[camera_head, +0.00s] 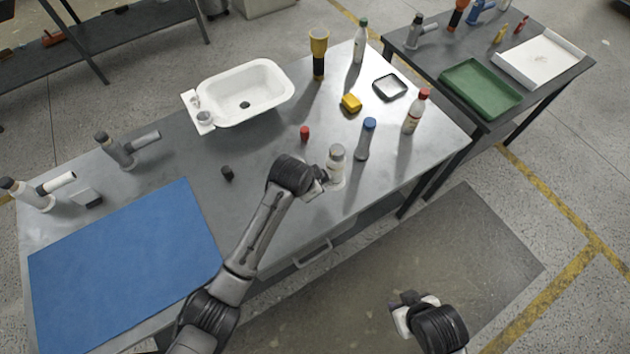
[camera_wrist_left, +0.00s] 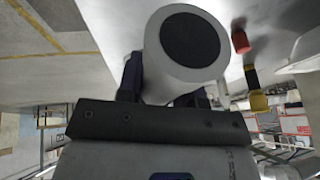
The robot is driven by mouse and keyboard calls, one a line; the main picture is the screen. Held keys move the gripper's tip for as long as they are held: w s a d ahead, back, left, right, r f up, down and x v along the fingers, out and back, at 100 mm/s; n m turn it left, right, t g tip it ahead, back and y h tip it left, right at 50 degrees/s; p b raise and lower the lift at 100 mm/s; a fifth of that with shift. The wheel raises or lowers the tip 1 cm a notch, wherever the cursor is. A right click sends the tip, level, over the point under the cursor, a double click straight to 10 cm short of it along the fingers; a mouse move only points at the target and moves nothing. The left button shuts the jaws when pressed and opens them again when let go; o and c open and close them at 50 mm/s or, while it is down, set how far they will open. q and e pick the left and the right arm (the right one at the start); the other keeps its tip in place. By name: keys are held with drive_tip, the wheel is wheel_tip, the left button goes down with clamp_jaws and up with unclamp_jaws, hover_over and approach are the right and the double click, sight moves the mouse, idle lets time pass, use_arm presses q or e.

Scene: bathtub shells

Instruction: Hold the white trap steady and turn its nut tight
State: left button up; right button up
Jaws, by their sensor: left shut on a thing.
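The white trap (camera_head: 336,160) stands upright near the front edge of the steel bench, a pale cylinder with a greyish top. My left gripper (camera_head: 320,180) is shut on it from the front left. In the left wrist view the white trap (camera_wrist_left: 188,52) shows as a pale cylinder with a dark round face, between the blue-tinted fingers. I cannot make out its nut for certain. My right gripper (camera_head: 408,306) is in front of the bench, over the floor mat and apart from everything; its fingertips are too unclear to tell open from shut.
A white basin (camera_head: 250,92) sits behind, and a blue mat (camera_head: 125,270) covers the left front. Grey pipe fittings (camera_head: 118,150) stand at left.

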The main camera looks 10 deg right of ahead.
use_arm(q)
drive_tip(key=shift+w+a+f+b, duration=0.25)
drive_tip(key=shift+w+a+f, duration=0.2)
drive_tip(key=shift+a+f, duration=0.35)
drive_tip(key=shift+w+a+f+b, duration=0.2)
drive_tip(key=shift+w+a+f, duration=0.25)
drive_tip(key=shift+a+f, duration=0.35)
drive_tip(key=shift+w+a+f+b, duration=0.25)
drive_tip(key=shift+w+a+f, duration=0.2)
drive_tip(key=shift+a+f, duration=0.35)
drive_tip(key=shift+w+a+f+b, duration=0.3)
drive_tip(key=shift+w+a+f, duration=0.05)
drive_tip(key=shift+a+f, duration=0.25)
drive_tip(key=shift+w+a+f+b, duration=0.3)
drive_tip(key=shift+a+f, duration=0.15)
drive_tip(key=shift+f, duration=0.15)
drive_tip(key=shift+f, duration=0.3)
